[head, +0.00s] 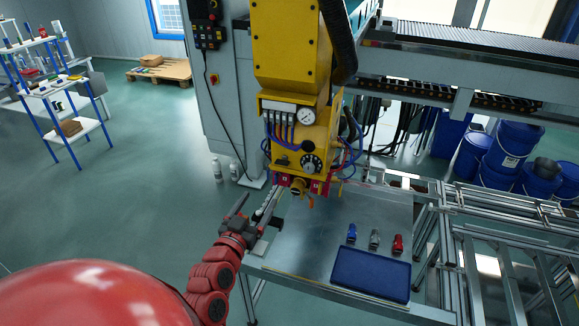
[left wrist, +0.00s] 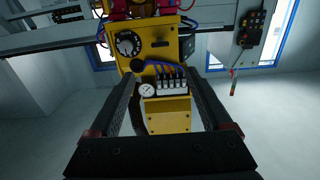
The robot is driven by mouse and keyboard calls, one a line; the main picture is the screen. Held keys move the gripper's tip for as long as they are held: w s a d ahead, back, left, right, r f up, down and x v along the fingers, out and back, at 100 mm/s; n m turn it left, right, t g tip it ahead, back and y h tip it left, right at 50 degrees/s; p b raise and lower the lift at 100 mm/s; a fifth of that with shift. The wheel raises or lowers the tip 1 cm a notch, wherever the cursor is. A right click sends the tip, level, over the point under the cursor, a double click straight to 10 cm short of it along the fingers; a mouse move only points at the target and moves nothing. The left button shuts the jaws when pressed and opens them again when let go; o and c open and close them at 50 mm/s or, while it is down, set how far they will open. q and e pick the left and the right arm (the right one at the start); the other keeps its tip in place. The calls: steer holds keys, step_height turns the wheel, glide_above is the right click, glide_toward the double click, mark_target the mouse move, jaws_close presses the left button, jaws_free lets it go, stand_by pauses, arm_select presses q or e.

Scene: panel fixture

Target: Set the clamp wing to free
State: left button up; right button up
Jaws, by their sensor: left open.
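The yellow panel fixture (head: 289,130) hangs above the table at the centre of the head view; the panel (left wrist: 148,48) also shows inverted in the left wrist view. It carries a black dial with white markings (head: 312,163), a round gauge (head: 307,115) and several small valves with hoses (left wrist: 172,86). Red parts (left wrist: 118,8) sit along its lower edge. I cannot tell for certain which part is the clamp wing or how it is set. My left gripper (head: 256,204) is open and empty, below and left of the panel. My right gripper is not in view.
A metal table (head: 310,235) under the fixture holds a dark blue tray (head: 371,273) and three small items, blue, grey and red (head: 397,244). Grey profile frames and blue barrels (head: 508,145) stand at the right. A grey cabinet (head: 213,95) stands behind.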

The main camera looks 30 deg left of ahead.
mark_target(281, 164)
arm_select(q)
steer(key=p+x, duration=0.1)
steer(key=x, duration=1.4)
steer(key=shift+w+a+p, duration=0.15)
steer(key=shift+w+p, duration=0.05)
steer(key=shift+p, duration=0.15)
steer(key=shift+w+a, duration=0.2)
steer(key=shift+w, duration=0.4)
jaws_close()
steer(key=shift+f, duration=0.1)
